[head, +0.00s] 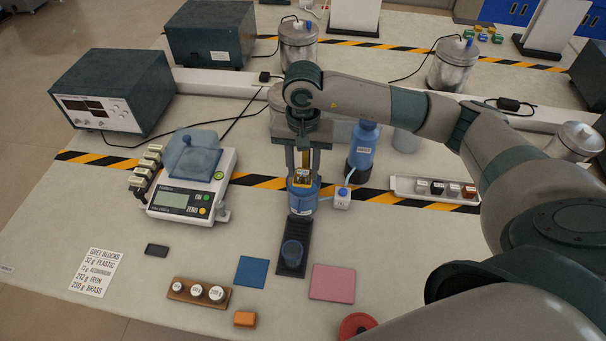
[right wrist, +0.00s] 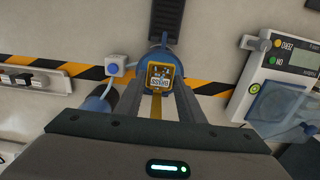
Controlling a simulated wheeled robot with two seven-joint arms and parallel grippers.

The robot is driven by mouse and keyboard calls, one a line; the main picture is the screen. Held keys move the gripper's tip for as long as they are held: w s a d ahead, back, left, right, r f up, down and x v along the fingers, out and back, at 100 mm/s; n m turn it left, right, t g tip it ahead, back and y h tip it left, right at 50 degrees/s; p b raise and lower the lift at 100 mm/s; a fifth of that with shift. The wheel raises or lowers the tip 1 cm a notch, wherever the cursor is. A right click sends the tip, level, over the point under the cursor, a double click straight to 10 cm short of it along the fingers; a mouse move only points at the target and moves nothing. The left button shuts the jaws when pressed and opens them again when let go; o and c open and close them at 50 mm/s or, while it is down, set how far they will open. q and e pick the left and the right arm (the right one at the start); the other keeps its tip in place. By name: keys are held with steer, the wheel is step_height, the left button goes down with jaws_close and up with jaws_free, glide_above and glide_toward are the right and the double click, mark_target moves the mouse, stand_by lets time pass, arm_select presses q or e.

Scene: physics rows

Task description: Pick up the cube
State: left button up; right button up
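A yellow-edged cube (head: 302,177) with a printed label on its face shows at the mouth of a blue cup (head: 303,200). In the right wrist view the cube (right wrist: 161,76) is centred over the round blue cup (right wrist: 172,57). My right gripper (head: 303,173) points down, one finger on each side of the cube. The gap between the fingers matches the cube's width, so they appear shut on it. How far the cube is inside the cup is hard to see. My left gripper is not in view.
A scale (head: 185,183) stands at the left. A blue wash bottle (head: 363,147) and a small white block (head: 342,198) are close on the right. A rack (head: 405,187) holds several small blocks. A weight holder (head: 184,293), blue mat (head: 251,271) and pink mat (head: 332,283) lie in front.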

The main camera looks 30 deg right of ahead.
jaws_close()
steer(key=shift+r, duration=0.15)
